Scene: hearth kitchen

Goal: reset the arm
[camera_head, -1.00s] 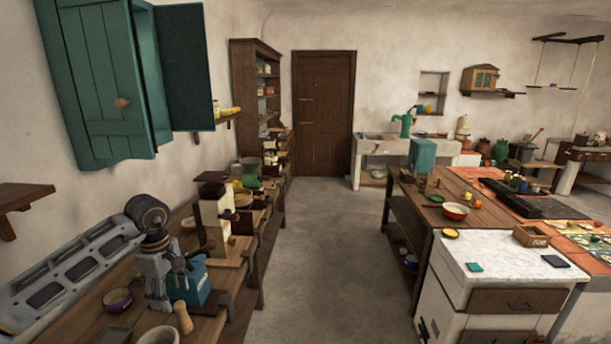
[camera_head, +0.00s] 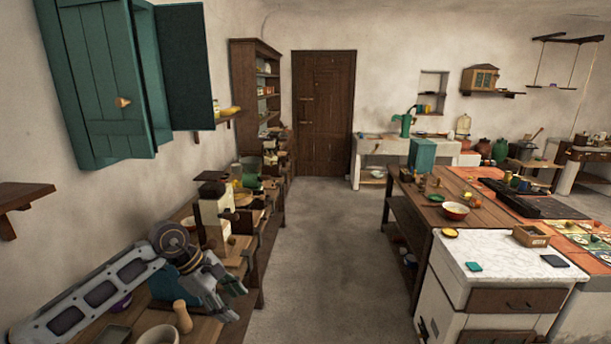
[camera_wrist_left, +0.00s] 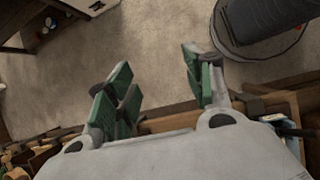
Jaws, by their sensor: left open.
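My left arm (camera_head: 110,290) reaches in from the lower left over the left workbench. My left gripper (camera_head: 233,296) is at the front edge of that bench, angled down and to the right. In the left wrist view the gripper (camera_wrist_left: 156,88) has its green-padded fingers spread apart, with nothing between them but bare floor below. The wrist partly hides a blue box (camera_head: 166,286) on the bench. My right gripper is not in view.
On the left workbench (camera_head: 110,335), a pale bowl (camera_head: 160,336) and a wooden pestle-like piece (camera_head: 182,315) stand close to my gripper. A white and brown grinder-like device (camera_head: 213,215) stands behind it. A teal cupboard (camera_head: 105,75) hangs above. The floor aisle (camera_head: 325,250) is clear.

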